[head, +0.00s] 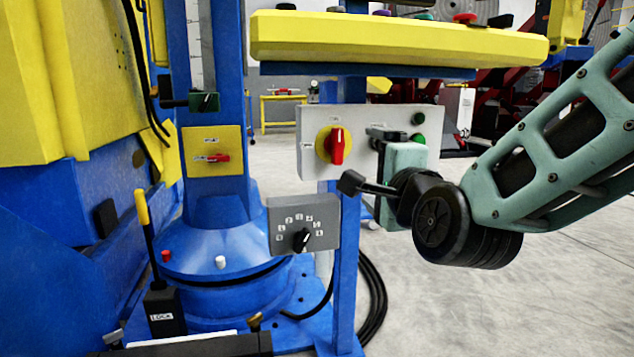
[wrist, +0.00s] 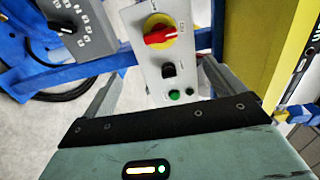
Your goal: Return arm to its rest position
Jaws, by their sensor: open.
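My arm (head: 560,150) reaches in from the right in the head view, with its black wrist joint (head: 465,228) bent and my teal gripper (head: 405,160) in front of the white control panel (head: 312,158). In the wrist view my gripper (wrist: 158,85) is open, its two grey fingers spread with nothing between them. Beyond them is the white panel (wrist: 150,72), with a red rotary switch on a yellow disc (wrist: 165,38), a black knob (wrist: 168,70) and green buttons (wrist: 174,95). I cannot tell the exact gap to the panel. The fingertips are hard to make out in the head view.
A grey dial box (head: 303,222) is left of my wrist. A yellow console (head: 400,40) overhangs the panel. A blue column (head: 215,90) and a lock lever (head: 147,225) stand at left. Black cables (head: 375,300) lie below. Open floor (head: 530,310) is at lower right.

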